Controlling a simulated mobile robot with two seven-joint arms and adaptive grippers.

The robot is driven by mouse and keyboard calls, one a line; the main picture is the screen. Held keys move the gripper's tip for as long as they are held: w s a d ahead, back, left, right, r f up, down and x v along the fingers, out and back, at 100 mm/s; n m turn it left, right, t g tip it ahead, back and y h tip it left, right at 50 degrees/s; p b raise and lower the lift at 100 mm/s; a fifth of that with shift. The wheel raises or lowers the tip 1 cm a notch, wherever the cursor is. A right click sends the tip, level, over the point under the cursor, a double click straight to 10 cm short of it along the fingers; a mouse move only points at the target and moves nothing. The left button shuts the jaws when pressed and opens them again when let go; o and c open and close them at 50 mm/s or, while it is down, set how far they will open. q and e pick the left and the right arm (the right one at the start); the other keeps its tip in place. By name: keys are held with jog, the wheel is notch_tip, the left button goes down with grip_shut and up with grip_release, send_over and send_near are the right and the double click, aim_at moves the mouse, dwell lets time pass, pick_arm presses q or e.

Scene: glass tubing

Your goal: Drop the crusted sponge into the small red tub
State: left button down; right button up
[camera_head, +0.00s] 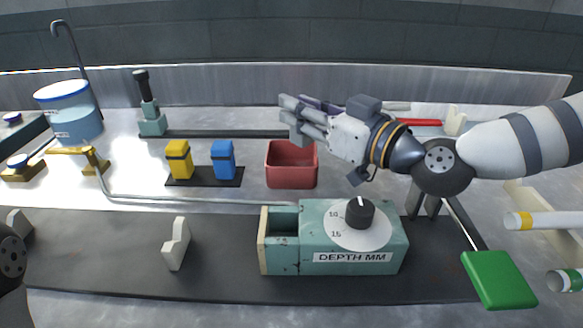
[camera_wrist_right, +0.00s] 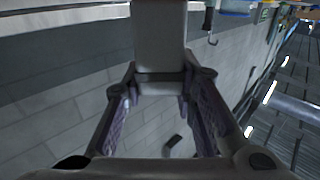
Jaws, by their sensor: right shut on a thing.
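The small red tub (camera_head: 291,178) stands upright in the middle of the bench in the head view. My right gripper (camera_head: 297,121) comes in from the right, and its tips overlap the tub's back rim from above; the height gap is hard to judge. In the right wrist view a grey block (camera_wrist_right: 159,42) sits at the fingertips, and the gripper is shut on it. I take it for the crusted sponge, though its crust cannot be made out. No other sponge shows. My left gripper is out of view.
A teal DEPTH MM box (camera_head: 352,257) stands in front of the tub. Yellow (camera_head: 179,160) and blue (camera_head: 223,160) blocks stand on a dark base to its left. A green paddle (camera_head: 499,279) lies at front right. The dark mat's left part is mostly clear.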

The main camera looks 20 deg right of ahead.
jog(key=shift+r, duration=0.3)
jog(key=o, duration=1)
jog(key=shift+s, duration=0.1)
jog(key=v, duration=0.7)
jog(key=shift+s+d, duration=0.1)
jog(key=shift+s, duration=0.05)
jog(key=shift+r, duration=0.1)
